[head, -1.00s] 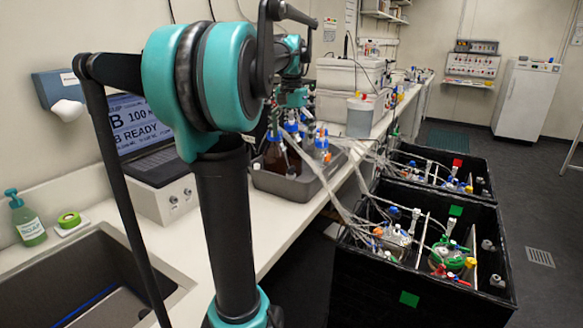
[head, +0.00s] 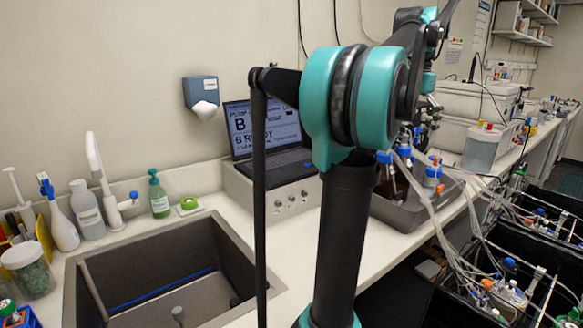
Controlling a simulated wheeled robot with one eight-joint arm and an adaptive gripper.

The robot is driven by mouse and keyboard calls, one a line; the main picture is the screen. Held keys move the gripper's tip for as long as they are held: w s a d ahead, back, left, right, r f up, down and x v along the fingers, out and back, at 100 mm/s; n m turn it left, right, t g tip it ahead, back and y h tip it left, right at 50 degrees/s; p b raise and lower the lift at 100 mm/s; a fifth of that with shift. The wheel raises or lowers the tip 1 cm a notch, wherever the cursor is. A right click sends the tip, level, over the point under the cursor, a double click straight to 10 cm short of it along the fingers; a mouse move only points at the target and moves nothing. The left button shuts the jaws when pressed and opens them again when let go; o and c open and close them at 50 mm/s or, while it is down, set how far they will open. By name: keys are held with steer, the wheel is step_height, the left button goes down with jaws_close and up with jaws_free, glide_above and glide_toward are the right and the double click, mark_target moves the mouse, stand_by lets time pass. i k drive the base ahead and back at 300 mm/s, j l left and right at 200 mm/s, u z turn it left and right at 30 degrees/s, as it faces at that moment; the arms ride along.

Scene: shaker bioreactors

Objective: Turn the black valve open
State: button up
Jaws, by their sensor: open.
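My gripper (head: 424,110) shows only small and dark at the end of my arm, partly covered by my nearer arm links. It hangs over the bottles in the grey tray (head: 408,212). Its fingers are hard to make out. Blue-capped bottles (head: 388,178) stand in that tray, with clear tubes running right to the black bins. I cannot pick out a black valve for certain; it may be hidden behind my arm or be too small to see. I cannot tell whether my gripper touches anything.
A sink (head: 165,275) lies at the front left, with a green soap bottle (head: 158,195) behind it. A laptop (head: 268,140) sits on a white box left of my arm. Black bins (head: 440,305) with vessels and loose tubes stand at the right. Bare counter lies beside the sink.

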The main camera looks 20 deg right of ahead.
mark_target(396, 196)
steer(key=k, duration=1)
